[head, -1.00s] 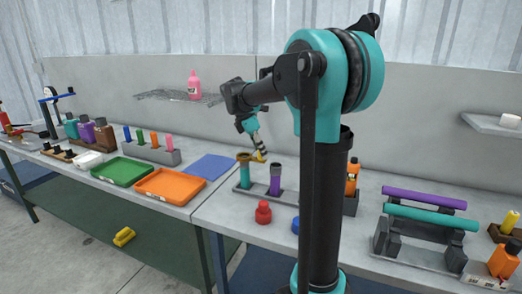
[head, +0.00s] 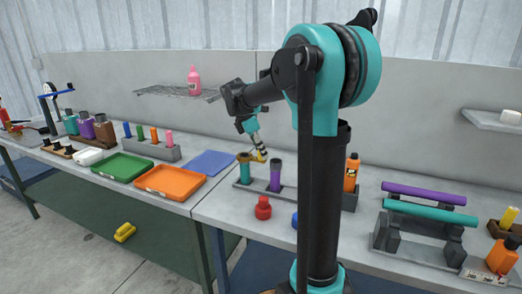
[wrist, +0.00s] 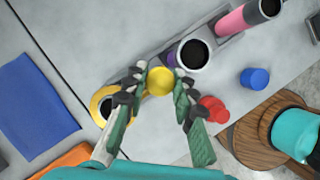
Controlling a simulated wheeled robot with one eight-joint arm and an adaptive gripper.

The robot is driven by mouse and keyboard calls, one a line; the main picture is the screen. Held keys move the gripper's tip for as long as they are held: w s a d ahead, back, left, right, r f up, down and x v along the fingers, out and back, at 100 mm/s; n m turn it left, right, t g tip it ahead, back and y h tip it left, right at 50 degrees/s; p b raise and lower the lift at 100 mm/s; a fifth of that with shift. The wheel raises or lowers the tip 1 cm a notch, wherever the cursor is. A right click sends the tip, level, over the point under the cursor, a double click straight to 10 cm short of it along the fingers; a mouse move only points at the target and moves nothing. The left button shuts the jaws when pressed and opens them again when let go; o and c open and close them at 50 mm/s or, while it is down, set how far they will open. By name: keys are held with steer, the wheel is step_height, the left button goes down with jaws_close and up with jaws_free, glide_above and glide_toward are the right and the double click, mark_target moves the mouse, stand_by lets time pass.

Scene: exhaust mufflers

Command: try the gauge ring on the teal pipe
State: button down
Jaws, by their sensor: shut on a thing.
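The teal pipe (head: 244,174) stands upright in a grey rack at the back of the bench. The gold gauge ring (head: 243,157) is at the pipe's top end; in the wrist view the ring (wrist: 97,103) shows round a dark opening. I cannot tell how far it sits over the pipe. The ring's black-and-yellow handle (head: 261,151) rises beside the pipe. My gripper (wrist: 156,90) is shut on this handle, whose round yellow top (wrist: 160,82) shows between the fingers. The fingers hide part of the ring.
A purple pipe (head: 275,176) stands close to the right in the same rack. A red cap (head: 263,208) and a blue cap (wrist: 254,78) are in front. An orange tray (head: 170,182) and blue mat (head: 208,163) lie left. My arm hides part of the bench.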

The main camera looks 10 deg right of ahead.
steer(key=shift+f, duration=0.65)
steer(key=shift+r, duration=0.1)
stand_by(1.2)
steer(key=shift+r, duration=3.45)
